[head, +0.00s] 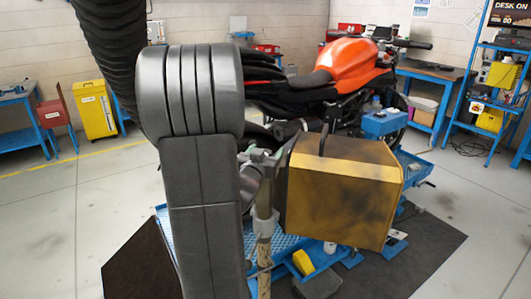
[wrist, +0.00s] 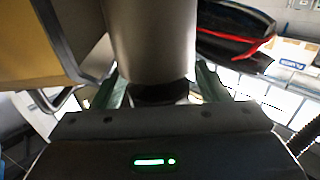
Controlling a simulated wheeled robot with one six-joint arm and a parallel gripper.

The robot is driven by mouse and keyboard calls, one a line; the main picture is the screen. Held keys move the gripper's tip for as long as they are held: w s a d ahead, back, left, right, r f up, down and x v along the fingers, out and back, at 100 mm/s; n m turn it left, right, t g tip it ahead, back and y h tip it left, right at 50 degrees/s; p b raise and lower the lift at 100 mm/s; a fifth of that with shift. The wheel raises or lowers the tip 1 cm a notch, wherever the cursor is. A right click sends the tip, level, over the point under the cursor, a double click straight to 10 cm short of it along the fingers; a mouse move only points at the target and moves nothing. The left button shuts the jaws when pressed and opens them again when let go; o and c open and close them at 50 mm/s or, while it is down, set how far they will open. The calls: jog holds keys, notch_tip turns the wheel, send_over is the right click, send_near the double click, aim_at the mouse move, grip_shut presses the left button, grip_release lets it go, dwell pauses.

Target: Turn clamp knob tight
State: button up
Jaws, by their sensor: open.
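In the wrist view my gripper (wrist: 157,80) is open, with one green finger on each side of a smooth grey cylinder (wrist: 150,38). A dark round part (wrist: 160,93) shows at the cylinder's lower end, between the fingers. I cannot tell whether this dark part is the clamp knob, or whether the fingers touch anything. No clamp knob stands out clearly in the head view, where my grey arm covers much of the middle. The orange motorcycle (head: 350,62) stands behind; its dark, red-edged tail seems to show at upper right in the wrist view (wrist: 235,38).
A yellow-brown box (head: 340,190) with a dark handle sits close to the right of my arm. Blue perforated stand parts (head: 305,250) lie below it. A worn upright post (head: 264,225) stands between. Open grey floor (head: 485,200) lies at right; blue benches and shelves line the walls.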

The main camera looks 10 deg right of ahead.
jog(key=c, duration=1)
jog(key=shift+r+m+g+h+p, duration=0.2)
jog(key=shift+m+g+h+p, duration=0.35)
jog(key=shift+h+p, duration=0.25)
jog(key=shift+s+d+f+m+g+h+p, duration=0.1)
jog(key=shift+m+g+h+p, duration=0.25)
jog(key=shift+m+g+h, duration=0.2)
jog(key=shift+d+f+m+g+h+p, duration=0.1)
jog(key=shift+m+g+h+p, duration=0.2)
jog(key=shift+m+g+h, duration=0.25)
jog(key=o, duration=1)
jog(key=shift+t, duration=0.25)
jog(key=shift+f+n+b, duration=0.1)
jog(key=shift+n+b, duration=0.15)
jog(key=shift+b, duration=0.05)
